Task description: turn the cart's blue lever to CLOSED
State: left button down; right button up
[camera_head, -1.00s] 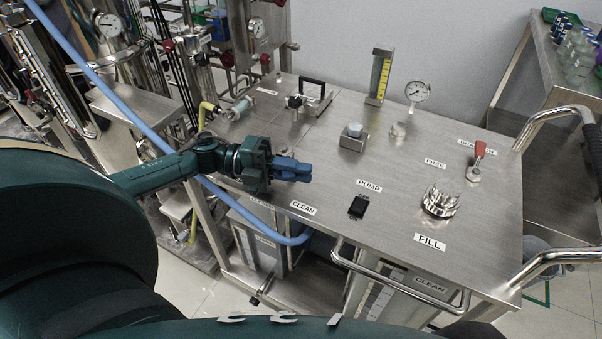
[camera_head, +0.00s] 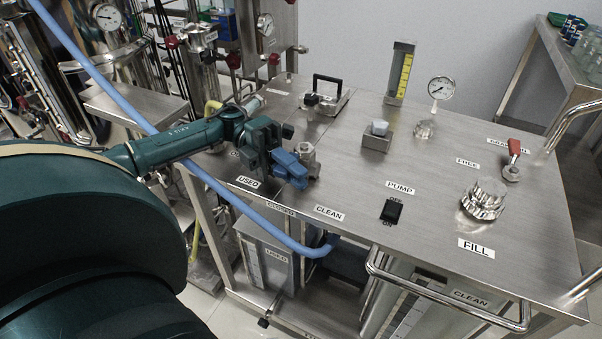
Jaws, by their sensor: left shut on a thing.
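The cart (camera_head: 440,185) has a steel top with labelled valves. A steel valve body (camera_head: 307,157) stands near its front left edge, behind the CLEAN label (camera_head: 328,213). My left gripper (camera_head: 289,168) is at this valve, shut on the blue lever. Blue parts show at its tip against the valve. I cannot separate lever from fingertips there, and the gripper hides much of the lever. A label that seems to read CLOSED (camera_head: 281,210) is below the gripper at the cart's edge; USED (camera_head: 248,182) is to its left. My right gripper is out of view.
A yellow-scaled flow meter (camera_head: 401,73) and a gauge (camera_head: 440,89) rise behind. A blue hose (camera_head: 130,110) runs below my left arm. A steel handrail (camera_head: 445,300) borders the front.

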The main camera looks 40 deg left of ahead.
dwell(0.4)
pick_arm(q)
jog(key=c, duration=1.4)
grip_release()
jog(key=shift+c, duration=0.2)
jog(key=shift+a, duration=0.15)
jog(key=shift+w+a, duration=0.1)
jog(key=shift+a, duration=0.25)
jog(key=b+v, duration=0.1)
jog(key=v, duration=0.5)
jog(key=shift+a, duration=0.25)
